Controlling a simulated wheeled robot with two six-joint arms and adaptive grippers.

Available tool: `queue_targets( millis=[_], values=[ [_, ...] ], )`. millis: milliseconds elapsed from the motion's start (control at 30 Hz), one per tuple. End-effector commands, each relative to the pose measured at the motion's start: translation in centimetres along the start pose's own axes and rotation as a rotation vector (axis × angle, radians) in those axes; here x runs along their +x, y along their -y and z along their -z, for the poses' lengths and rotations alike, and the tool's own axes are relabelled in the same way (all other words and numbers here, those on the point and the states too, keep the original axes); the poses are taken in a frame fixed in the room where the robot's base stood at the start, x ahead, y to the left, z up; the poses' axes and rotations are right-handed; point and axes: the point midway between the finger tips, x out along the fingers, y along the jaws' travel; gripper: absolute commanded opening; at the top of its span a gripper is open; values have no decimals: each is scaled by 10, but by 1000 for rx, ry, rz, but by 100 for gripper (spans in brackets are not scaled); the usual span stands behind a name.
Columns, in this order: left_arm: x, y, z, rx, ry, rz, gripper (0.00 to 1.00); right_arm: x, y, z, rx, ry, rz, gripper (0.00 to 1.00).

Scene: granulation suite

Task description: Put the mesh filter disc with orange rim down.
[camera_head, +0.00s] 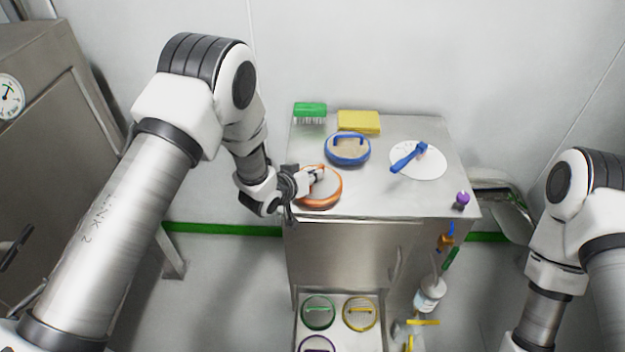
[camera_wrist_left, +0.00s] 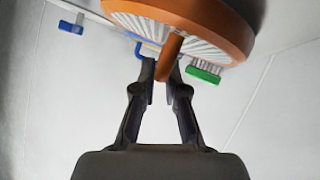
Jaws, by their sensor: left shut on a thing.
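The mesh filter disc with orange rim (camera_head: 326,200) is at the front left of the steel cabinet top (camera_head: 385,199). My left gripper (camera_head: 312,177) comes in from the left and is shut on the disc's handle. In the left wrist view, the orange handle (camera_wrist_left: 169,58) is between the fingertips of the left gripper (camera_wrist_left: 168,76), with the pale ribbed mesh and orange rim (camera_wrist_left: 222,22) beyond. I cannot tell whether the disc touches the top or hangs just above it. My right arm shows at the right, but its gripper is outside the picture.
Behind the disc are a blue-rimmed disc (camera_head: 348,160), a green brush (camera_head: 310,113) and a yellow sponge (camera_head: 359,122). A blue scoop (camera_head: 408,158) lies on a white round sheet (camera_head: 430,163). A purple knob-like thing (camera_head: 462,199) is at the right edge. The front middle is clear.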

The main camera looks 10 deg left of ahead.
Motion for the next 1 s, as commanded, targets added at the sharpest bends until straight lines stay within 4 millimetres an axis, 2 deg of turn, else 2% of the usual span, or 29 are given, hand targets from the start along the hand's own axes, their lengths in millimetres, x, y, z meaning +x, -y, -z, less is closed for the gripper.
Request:
queue_targets(
  millis=[233,267,300,667,767,1000],
  values=[
    [1,1,-3,0,1,0,0,2,0,0,0,-1,0,40],
    [1,1,-2,0,1,0,22,0,0,0,0,-1,0,40],
    [0,1,-2,0,1,0,36,0,0,0,0,-1,0,40],
    [-2,-1,3,0,0,0,36,-4,0,0,0,-1,0,40],
    [-17,-2,4,-2,2,1,36,-14,0,0,0,-1,0,40],
    [-79,-2,6,-5,3,2,36,-46,0,0,0,-1,0,40]
  ],
)
